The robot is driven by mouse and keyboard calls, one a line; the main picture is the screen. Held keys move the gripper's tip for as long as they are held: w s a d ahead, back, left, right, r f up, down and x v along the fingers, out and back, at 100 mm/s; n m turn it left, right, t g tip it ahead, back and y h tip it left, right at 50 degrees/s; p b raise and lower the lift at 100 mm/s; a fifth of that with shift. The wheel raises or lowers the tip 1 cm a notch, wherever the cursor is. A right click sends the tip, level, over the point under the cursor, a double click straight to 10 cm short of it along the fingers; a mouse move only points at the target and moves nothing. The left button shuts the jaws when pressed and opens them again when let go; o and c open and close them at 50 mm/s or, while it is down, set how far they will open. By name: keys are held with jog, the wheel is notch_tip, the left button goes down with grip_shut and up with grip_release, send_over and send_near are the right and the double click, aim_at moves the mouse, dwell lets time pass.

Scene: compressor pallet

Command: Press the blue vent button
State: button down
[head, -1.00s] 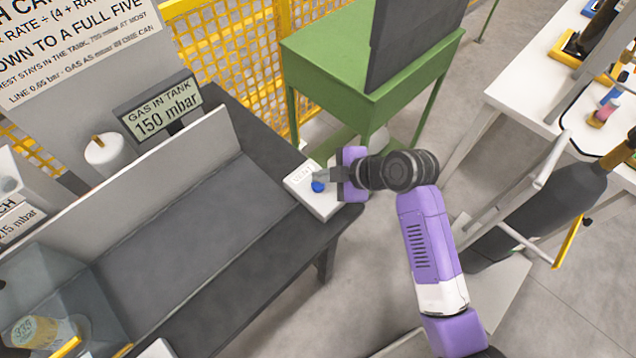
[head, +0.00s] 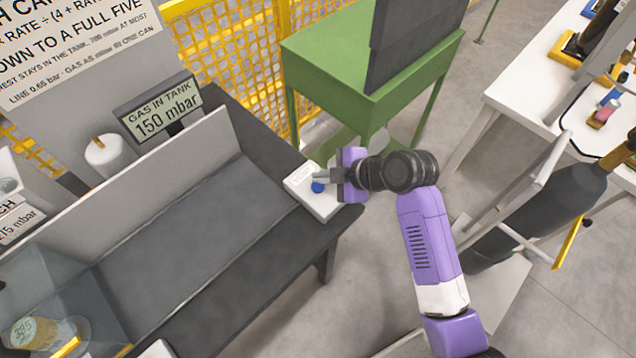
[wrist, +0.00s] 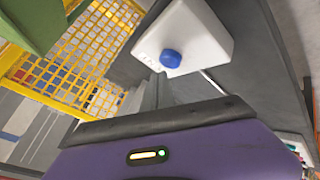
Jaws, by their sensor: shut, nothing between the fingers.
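The blue vent button (head: 318,187) sits on a white box (head: 325,207) at the right end of the dark bench. In the wrist view the blue button (wrist: 171,58) stands out from the face of the white box (wrist: 200,35). My gripper (head: 318,178) is shut and empty, its tip right beside the button and partly over it in the head view. I cannot tell whether it touches the button. The fingertips do not show clearly in the wrist view.
A display (head: 160,112) reads gas in tank 150 mbar. A green table (head: 375,70) stands behind, near a yellow mesh fence (head: 225,50). A dark cylinder (head: 540,215) on a trolley stands to the right.

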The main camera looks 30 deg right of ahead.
aim_at(322, 187)
dwell(0.7)
jog(key=shift+f+b, duration=0.3)
jog(key=shift+f, duration=0.15)
jog(key=shift+f+b, duration=0.4)
jog(key=shift+f, duration=0.2)
dwell(0.9)
jog(key=shift+r, duration=0.1)
jog(key=shift+r+p, duration=0.85)
jog(key=shift+r, duration=0.1)
notch_tip(322, 187, up, 5)
jog(key=p, duration=0.4)
dwell(1.1)
